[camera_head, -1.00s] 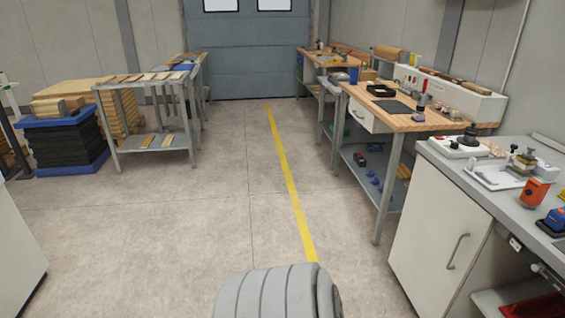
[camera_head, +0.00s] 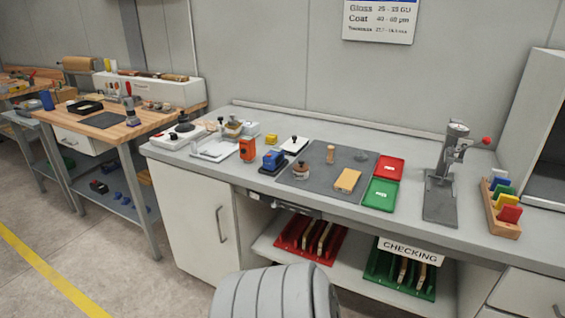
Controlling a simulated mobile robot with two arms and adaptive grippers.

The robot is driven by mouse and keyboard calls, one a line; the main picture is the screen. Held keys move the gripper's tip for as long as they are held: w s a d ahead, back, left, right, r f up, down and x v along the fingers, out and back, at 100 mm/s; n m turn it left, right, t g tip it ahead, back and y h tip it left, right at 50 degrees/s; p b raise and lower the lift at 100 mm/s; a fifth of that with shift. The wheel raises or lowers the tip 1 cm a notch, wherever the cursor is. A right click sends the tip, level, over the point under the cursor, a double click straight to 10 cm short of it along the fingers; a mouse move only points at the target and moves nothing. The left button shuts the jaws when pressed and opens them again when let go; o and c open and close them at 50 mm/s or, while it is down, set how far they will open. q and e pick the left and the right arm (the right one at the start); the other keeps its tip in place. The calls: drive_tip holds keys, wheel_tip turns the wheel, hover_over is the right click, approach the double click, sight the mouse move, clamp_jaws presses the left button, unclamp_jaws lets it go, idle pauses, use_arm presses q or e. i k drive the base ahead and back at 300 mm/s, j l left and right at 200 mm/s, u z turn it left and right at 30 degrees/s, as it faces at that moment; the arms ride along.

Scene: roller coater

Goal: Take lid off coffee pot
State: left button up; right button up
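I cannot make out a coffee pot for certain. A small brown round item with a dark knob (camera_head: 301,170) stands on the dark grey mat of the grey workbench. A light brown peg-like piece (camera_head: 330,153) stands on the mat to its right. A tan and glassy item with a dark top (camera_head: 233,127) stands farther left, by a white tray. These are too small to tell whether any is a pot with a lid. Neither of my grippers is in view.
The grey workbench (camera_head: 430,232) also carries an orange device (camera_head: 247,149), a blue device (camera_head: 273,160), red (camera_head: 389,168) and green (camera_head: 380,195) trays, and a metal press (camera_head: 441,190). A wooden bench (camera_head: 105,120) stands left. Open floor (camera_head: 110,260) lies at lower left.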

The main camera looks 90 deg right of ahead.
sight(301, 167)
drive_tip(key=z, duration=3.4)
drive_tip(key=j+z, duration=0.15)
drive_tip(key=z, duration=0.3)
drive_tip(key=i+j+z, duration=0.1)
drive_tip(key=z, duration=0.3)
drive_tip(key=j+z, duration=0.15)
drive_tip(key=z, duration=0.25)
